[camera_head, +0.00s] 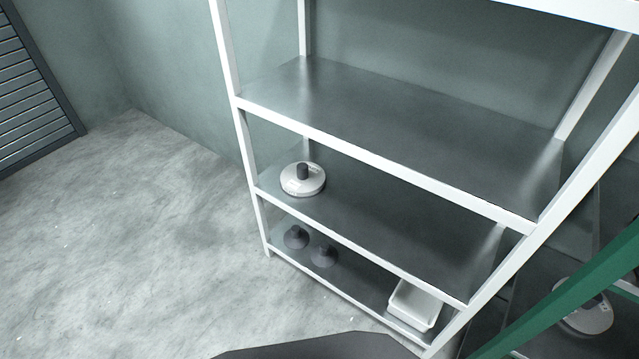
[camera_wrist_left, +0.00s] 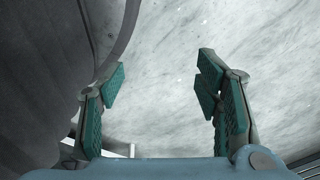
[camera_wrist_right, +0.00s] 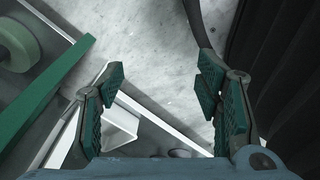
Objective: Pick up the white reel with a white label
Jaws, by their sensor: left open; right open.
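A white reel (camera_head: 302,181) with a dark round core on top lies on the left end of the rack's middle shelf in the head view. Its label is too small to read. A second whitish reel (camera_head: 584,318) with a small bluish mark sits at the far right, partly behind a green bar. My left gripper (camera_wrist_left: 160,78) is open and empty in the left wrist view, above bare floor. My right gripper (camera_wrist_right: 160,80) is open and empty in the right wrist view, with floor and rack edges beyond it. Neither gripper shows in the head view.
The white-framed rack (camera_head: 380,165) has an empty upper shelf. Its bottom shelf holds two dark cone-shaped things (camera_head: 296,237) and a white tray (camera_head: 413,304). A green bar (camera_head: 575,290) crosses the right side. The floor (camera_head: 130,250) left of the rack is clear.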

